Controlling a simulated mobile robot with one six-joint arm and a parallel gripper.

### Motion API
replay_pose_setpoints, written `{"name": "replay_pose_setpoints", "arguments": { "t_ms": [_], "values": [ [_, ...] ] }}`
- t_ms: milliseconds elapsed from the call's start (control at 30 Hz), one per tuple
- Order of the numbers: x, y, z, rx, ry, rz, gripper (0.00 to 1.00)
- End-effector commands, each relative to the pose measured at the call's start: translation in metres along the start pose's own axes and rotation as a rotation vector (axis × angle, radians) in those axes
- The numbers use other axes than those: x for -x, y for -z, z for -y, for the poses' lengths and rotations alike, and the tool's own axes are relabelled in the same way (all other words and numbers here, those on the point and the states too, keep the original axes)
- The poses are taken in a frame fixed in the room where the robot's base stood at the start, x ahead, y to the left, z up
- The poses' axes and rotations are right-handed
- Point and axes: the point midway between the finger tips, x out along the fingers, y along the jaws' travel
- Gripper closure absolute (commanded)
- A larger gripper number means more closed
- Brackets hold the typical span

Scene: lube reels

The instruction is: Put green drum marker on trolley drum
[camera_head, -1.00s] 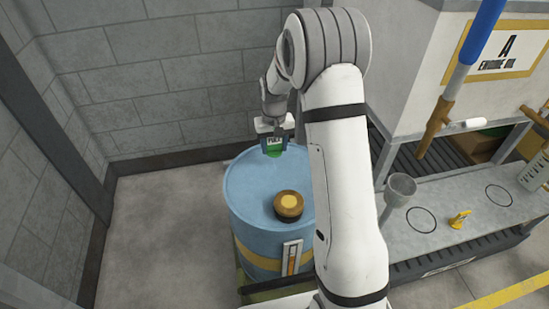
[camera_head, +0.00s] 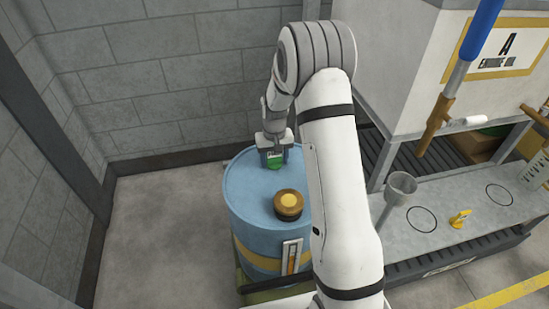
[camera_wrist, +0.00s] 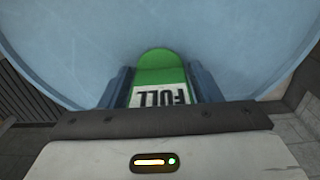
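The green drum marker (camera_wrist: 160,68), with a white label reading "FULL", is between the two blue fingers of my gripper (camera_wrist: 160,88) in the wrist view. The fingers are shut on its sides. In the head view my gripper (camera_head: 275,158) points down over the far part of the blue drum's top (camera_head: 244,190), with the green marker (camera_head: 274,163) at its tip. The marker is at or just above the drum top; I cannot tell if it touches. A dark round cap with a yellow centre (camera_head: 289,204) sits on the near part of the drum top.
A grey bench (camera_head: 455,240) on the right carries a funnel (camera_head: 400,187) and a small yellow item (camera_head: 460,218). A white cabinet labelled "A" (camera_head: 420,60) stands behind it. Grey block walls (camera_head: 150,90) close off the back and left. The floor left of the drum is clear.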

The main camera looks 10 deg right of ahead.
Motion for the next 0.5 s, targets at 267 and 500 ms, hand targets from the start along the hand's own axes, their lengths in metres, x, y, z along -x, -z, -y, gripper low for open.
{"name": "replay_pose_setpoints", "arguments": {
  "t_ms": [267,500],
  "values": [
    [0.0003,0.0000,-0.0005,-0.001,0.000,0.000,0.30],
    [0.0099,0.0006,-0.0008,-0.001,0.000,-0.002,0.30]
  ]
}}
